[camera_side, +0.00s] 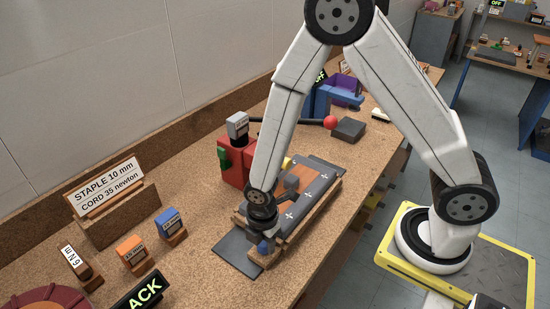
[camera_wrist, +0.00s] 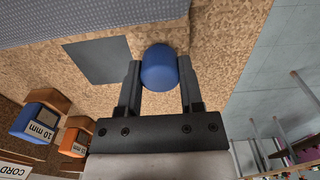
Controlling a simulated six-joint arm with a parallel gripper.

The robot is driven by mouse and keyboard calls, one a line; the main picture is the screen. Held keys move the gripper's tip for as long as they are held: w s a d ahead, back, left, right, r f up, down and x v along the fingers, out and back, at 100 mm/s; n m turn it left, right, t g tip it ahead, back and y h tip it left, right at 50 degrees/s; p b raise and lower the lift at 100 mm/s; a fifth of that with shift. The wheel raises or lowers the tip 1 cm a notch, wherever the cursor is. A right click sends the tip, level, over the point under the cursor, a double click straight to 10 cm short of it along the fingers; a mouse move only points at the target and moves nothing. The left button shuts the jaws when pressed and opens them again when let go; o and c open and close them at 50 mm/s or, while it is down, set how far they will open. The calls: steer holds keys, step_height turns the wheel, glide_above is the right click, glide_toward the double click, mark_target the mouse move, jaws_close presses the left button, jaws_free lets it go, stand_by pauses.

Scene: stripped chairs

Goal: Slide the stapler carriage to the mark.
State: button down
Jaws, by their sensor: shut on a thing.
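My gripper (camera_side: 264,236) is at the near end of a low wood-and-grey fixture (camera_side: 318,188) with white crosses on its top. In the wrist view my gripper (camera_wrist: 160,80) has a finger on each side of a rounded blue knob (camera_wrist: 158,62) and is shut on it. The knob also shows in the side view (camera_side: 265,247), partly hidden by my gripper. I take it as the stapler carriage's handle; the carriage itself is not clearly told apart. A dark grey flat plate (camera_side: 235,252) lies beside the knob. I cannot tell which marking is the mark.
A red block (camera_side: 234,168) with a grey tagged top stands behind the fixture, beside a dark lever with a red ball (camera_side: 330,122). Orange (camera_side: 131,250) and blue (camera_side: 168,221) tagged blocks stand front left. A sign (camera_side: 105,187) reads "STAPLE 10 mm, CORD 35 newton".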

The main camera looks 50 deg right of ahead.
steer(key=shift+w+a, duration=0.1)
steer(key=shift+a, duration=0.45)
jaws_free()
steer(key=shift+r, duration=0.2)
steer(key=shift+r, duration=2.8)
steer(key=shift+d+r, duration=0.1)
steer(key=shift+d+r+m, duration=0.35)
steer(key=shift+d+m, duration=0.1)
steer(key=shift+m, duration=0.25)
steer(key=s+d+r+m+t, duration=0.2)
steer(key=d+r+m, duration=0.5)
steer(key=m, duration=0.9)
steer(key=s+d, duration=0.1)
steer(key=d, duration=0.2)
steer(key=shift+d+r+m+t, duration=0.25)
steer(key=shift+r+m+t, duration=0.05)
steer(key=shift+r, duration=0.05)
